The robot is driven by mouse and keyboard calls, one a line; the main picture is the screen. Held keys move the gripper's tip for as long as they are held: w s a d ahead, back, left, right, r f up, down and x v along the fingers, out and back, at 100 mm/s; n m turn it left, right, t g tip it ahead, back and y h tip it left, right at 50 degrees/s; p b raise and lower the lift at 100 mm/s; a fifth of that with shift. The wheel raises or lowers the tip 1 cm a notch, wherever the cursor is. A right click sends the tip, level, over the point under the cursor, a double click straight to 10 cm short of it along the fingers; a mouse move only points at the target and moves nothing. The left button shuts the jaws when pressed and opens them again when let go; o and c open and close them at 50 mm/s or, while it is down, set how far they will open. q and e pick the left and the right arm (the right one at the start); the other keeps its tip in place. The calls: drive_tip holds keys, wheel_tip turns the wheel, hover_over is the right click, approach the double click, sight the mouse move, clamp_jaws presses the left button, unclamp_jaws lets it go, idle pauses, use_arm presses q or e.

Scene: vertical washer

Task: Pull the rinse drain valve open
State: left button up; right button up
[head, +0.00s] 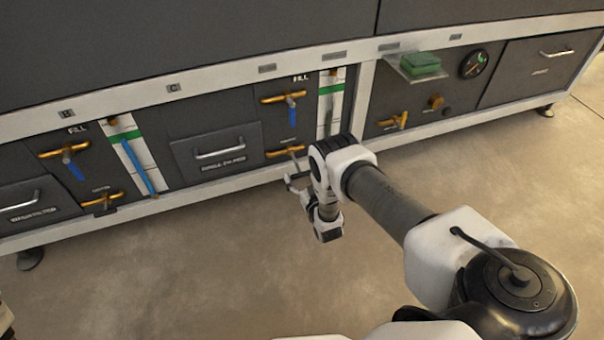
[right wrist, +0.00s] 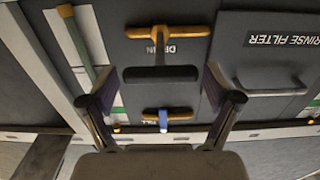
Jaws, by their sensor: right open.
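The rinse drain valve (head: 285,152) is a brass fitting low on the dark panel, right of the drawer in the head view. In the right wrist view, which is upside down, its brass bar (right wrist: 185,31) sits by the DRAIN lettering, and a dark grey handle (right wrist: 160,74) sticks out from it. My right gripper (head: 293,181) is in front of this valve, open and empty. In the right wrist view its fingers (right wrist: 159,90) stand apart on either side of the handle, with no clear contact. My left gripper is not in view.
The drawer marked RINSE FILTER (right wrist: 273,60) has a bar handle. A fill valve (head: 284,98) with a blue lever sits above the drain valve. A gauge strip (head: 331,98) stands to the right. A shelf with a green sponge (head: 421,63) projects farther right. The floor in front is clear.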

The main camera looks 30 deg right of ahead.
idle(0.3)
drive_tip(key=v, duration=1.2)
drive_tip(key=shift+r, duration=0.1)
